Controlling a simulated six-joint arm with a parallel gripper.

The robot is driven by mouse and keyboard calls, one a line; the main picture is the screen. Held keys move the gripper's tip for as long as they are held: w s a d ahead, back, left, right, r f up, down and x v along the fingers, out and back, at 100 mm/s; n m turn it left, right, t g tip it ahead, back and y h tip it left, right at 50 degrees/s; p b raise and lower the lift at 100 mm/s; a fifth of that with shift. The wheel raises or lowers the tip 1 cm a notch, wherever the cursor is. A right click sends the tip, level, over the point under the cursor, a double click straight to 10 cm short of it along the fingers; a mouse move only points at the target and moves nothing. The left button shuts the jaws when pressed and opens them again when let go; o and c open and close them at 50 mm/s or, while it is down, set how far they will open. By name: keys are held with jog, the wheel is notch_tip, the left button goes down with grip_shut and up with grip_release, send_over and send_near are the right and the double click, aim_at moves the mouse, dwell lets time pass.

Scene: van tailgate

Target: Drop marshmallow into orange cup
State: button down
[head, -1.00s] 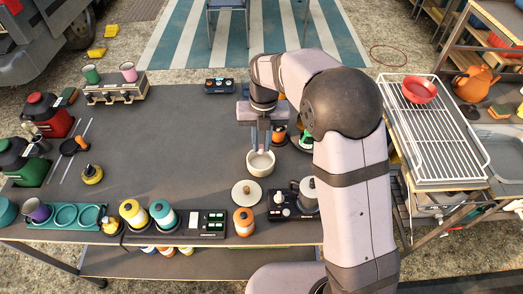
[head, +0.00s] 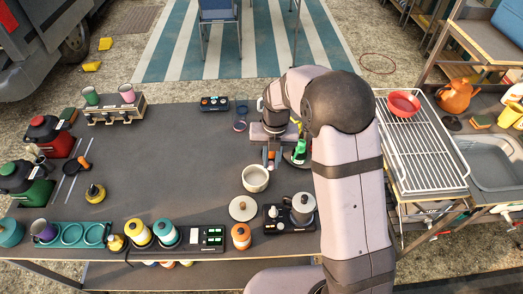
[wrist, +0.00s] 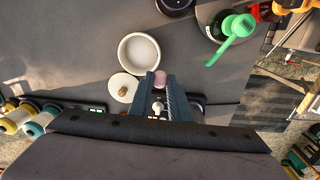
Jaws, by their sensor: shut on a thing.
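My gripper (head: 271,163) is shut on a small pale pink marshmallow (wrist: 160,76), seen between the fingertips in the wrist view. In the head view the fingers are just behind and right of the cream bowl (head: 255,179), which also shows in the wrist view (wrist: 139,51). A patch of orange, apparently the orange cup (head: 271,154), shows at the fingers in the head view and is mostly hidden by them. A dark round thing (wrist: 175,4) is cut off at the top of the wrist view; I cannot tell whether it belongs to the cup.
The table's middle left is mostly clear.

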jog(key=w+d+r+m+p, duration=0.1)
jog(key=w+r+m+p, duration=0.1)
jog(key=w, duration=0.4)
jog(key=w+d+r+m+p, duration=0.2)
jog(key=w+r+m+p, duration=0.1)
jog(key=w, duration=0.4)
jog(key=shift+w+r+m, duration=0.3)
jog(key=shift+r+m, duration=0.5)
jog(key=shift+m, duration=0.6)
jog(key=shift+d+f, duration=0.1)
jog(key=shift+f, duration=0.05)
notch_tip(320, 180, down, 6)
jog(key=b, duration=0.4)
jog(key=c, duration=1.6)
grip_release()
jog(key=shift+o, duration=0.2)
